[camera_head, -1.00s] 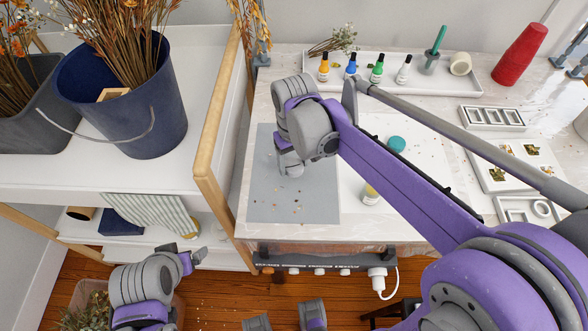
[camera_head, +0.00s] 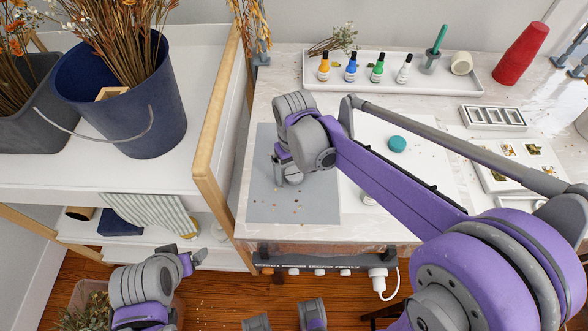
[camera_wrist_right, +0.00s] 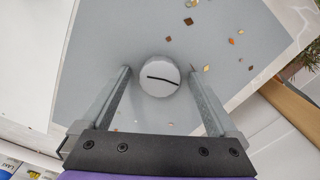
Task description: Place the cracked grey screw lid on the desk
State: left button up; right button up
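The cracked grey screw lid (camera_wrist_right: 160,77) is a pale round disc with a dark crack line across its top. In the right wrist view it lies between the two fingers of my right gripper (camera_wrist_right: 160,80), with a gap on each side. In the head view the lid (camera_head: 293,177) shows at the right gripper (camera_head: 284,176), over the grey mat (camera_head: 262,205) on the desk (camera_head: 395,228). The right gripper is open. My left gripper (camera_head: 196,257) is low at the left, beside the shelf; its finger opening is unclear.
Small coloured flakes dot the mat. A white tray (camera_head: 420,84) with several small bottles stands at the back. A teal round lid (camera_head: 397,144) is right of my right gripper. Red cups (camera_head: 520,54) and white moulds (camera_head: 492,117) stand at the right. A blue bucket (camera_head: 150,110) is on the shelf.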

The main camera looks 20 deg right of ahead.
aim_at(294, 173)
jog(key=shift+r, duration=0.1)
jog(key=shift+r, duration=0.35)
notch_tip(294, 173, up, 12)
jog(key=f+p, duration=0.1)
jog(key=s+d+f+t, duration=0.1)
jog(key=s+d+f, duration=0.1)
jog(key=s, duration=0.3)
jog(key=s+d+f+m+t, duration=0.1)
jog(key=s+d+f+t, duration=0.1)
jog(key=s+f, duration=0.2)
jog(key=s+d+f+m+t, duration=0.1)
jog(key=s+d+f+t, duration=0.1)
jog(key=s, duration=0.3)
jog(key=shift+s+d+f, duration=0.1)
jog(key=shift+s+f, duration=0.1)
jog(key=shift+f, duration=0.25)
jog(key=shift+s+d+f, duration=0.1)
jog(key=shift+s+f, duration=0.05)
jog(key=shift+f, duration=0.3)
jog(key=shift+s+f, duration=0.25)
jog(key=shift+f, duration=0.05)
jog(key=shift+d, duration=0.1)
